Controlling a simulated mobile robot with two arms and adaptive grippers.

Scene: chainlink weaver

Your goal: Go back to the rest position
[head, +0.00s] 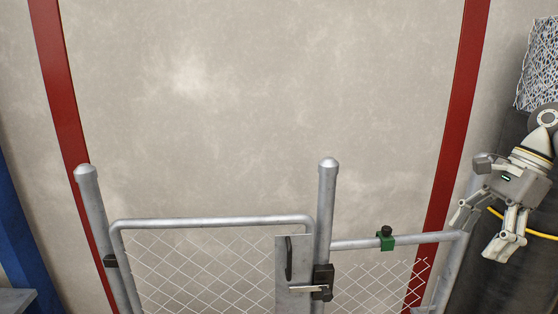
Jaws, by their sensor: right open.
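My right gripper (480,229) is at the right side of the head view. Its fingers are spread apart and point down and to the left, with nothing between them. It appears beside the right end of the chain-link fence panel (372,285); I cannot tell whether it touches the post there. My left gripper is not in view.
A chain-link gate (205,270) with a latch (308,289) stands between metal posts at the bottom. A green clamp (386,241) sits on the right panel's top rail. A dark cylinder (487,278) with a yellow band stands at the right. Floor above the gate looks clear between red stripes.

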